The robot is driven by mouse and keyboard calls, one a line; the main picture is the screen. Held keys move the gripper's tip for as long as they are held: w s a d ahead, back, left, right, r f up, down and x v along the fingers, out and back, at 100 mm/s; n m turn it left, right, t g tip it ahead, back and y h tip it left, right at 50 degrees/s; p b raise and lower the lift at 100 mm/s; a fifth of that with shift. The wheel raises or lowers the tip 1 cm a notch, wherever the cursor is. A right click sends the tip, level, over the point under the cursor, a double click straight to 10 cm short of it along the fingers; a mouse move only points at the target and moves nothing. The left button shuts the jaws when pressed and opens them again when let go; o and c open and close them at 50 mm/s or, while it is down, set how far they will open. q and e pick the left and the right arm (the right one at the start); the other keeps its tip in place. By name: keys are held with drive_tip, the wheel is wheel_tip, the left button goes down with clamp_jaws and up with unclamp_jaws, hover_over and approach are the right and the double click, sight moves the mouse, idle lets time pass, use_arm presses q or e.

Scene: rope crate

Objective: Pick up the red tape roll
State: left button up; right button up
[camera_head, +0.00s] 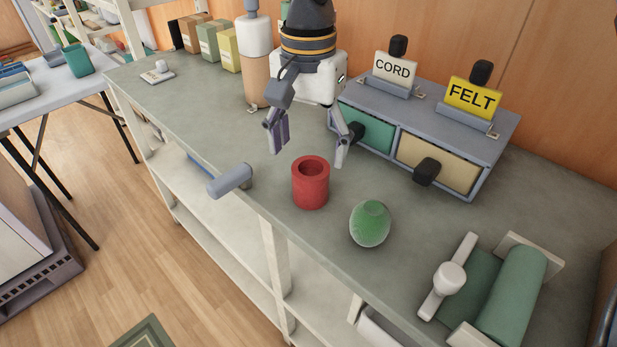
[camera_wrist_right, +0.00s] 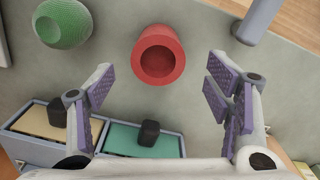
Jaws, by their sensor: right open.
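The red tape roll (camera_head: 310,183) stands upright on the grey bench top, its round hole facing up. It also shows in the right wrist view (camera_wrist_right: 158,56), ahead of and between the two fingers, apart from both. My right gripper (camera_head: 309,147) is open and empty, on the drawer side of the roll. Its purple-padded fingers are spread wide in the right wrist view (camera_wrist_right: 160,95). My left gripper does not show in either view.
A green ribbed ball-like object (camera_head: 370,223) stands close to the roll. A drawer box (camera_head: 488,150) with CORD and FELT signs is behind. A grey cylinder (camera_head: 231,180) lies at the bench's front edge. A green roll on a holder (camera_head: 512,287) is at right.

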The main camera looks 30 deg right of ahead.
sight(311, 168)
wheel_tip(311, 168, down, 6)
drive_tip(key=shift+d+r+b, duration=0.1)
drive_tip(key=shift+d+b, duration=0.05)
drive_tip(key=shift+b, duration=0.25)
drive_tip(key=shift+r, duration=0.1)
drive_tip(key=c, duration=1.5)
